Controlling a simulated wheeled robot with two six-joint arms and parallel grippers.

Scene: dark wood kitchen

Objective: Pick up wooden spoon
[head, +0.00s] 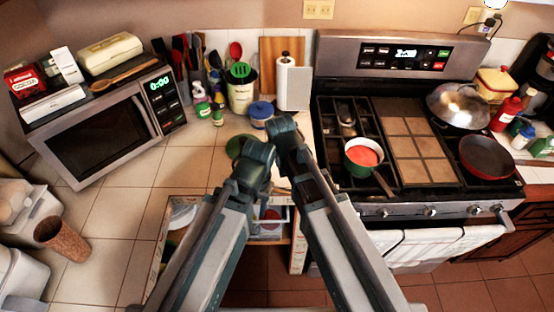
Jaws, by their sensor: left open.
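The wooden spoon (124,76) lies on top of the microwave (92,137) at the upper left, with its handle pointing right. My left gripper (254,160) is in the middle of the view, well to the right of the spoon and lower in the picture. It is open and holds nothing that I can see; its fingers are hard to make out. My right arm ends beside it at the right gripper (287,133), whose jaws I cannot make out. Neither gripper touches the spoon.
A long cream box (109,53), a red box (25,83) and white items share the microwave top. Utensils and a paper towel roll (292,83) stand along the back counter. The stove (408,200) holds pans at right. An open drawer (160,238) lies below my arms.

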